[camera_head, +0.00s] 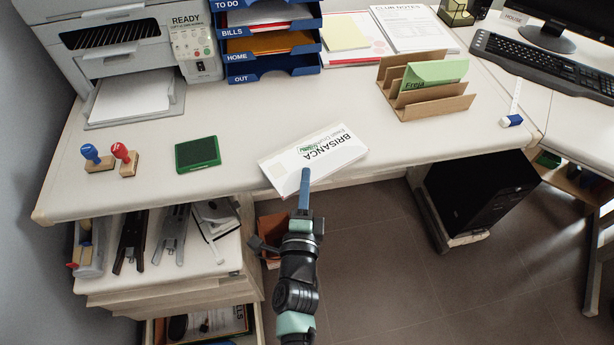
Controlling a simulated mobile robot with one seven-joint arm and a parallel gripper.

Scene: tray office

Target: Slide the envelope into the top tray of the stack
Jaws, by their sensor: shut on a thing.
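The white envelope (325,150) has "BRISANCA" printed on it, upside down in the picture, and a small green mark. It is at the desk's front edge, its near corner over the edge. My gripper (304,188) is shut on the envelope's near edge, coming from below. I cannot tell whether the envelope touches the desk. The blue tray stack (275,78) stands at the back of the desk, with labels TO DO, BILLS, HOME and OUT. The uppermost tray seen is TO DO (258,28); its top is cut off by the frame.
A printer (130,50) stands left of the stack. A green stamp pad (198,153) and two stamps (124,155) are on the left. A wooden letter holder (435,103) with a green envelope stands on the right. The desk between envelope and stack is clear.

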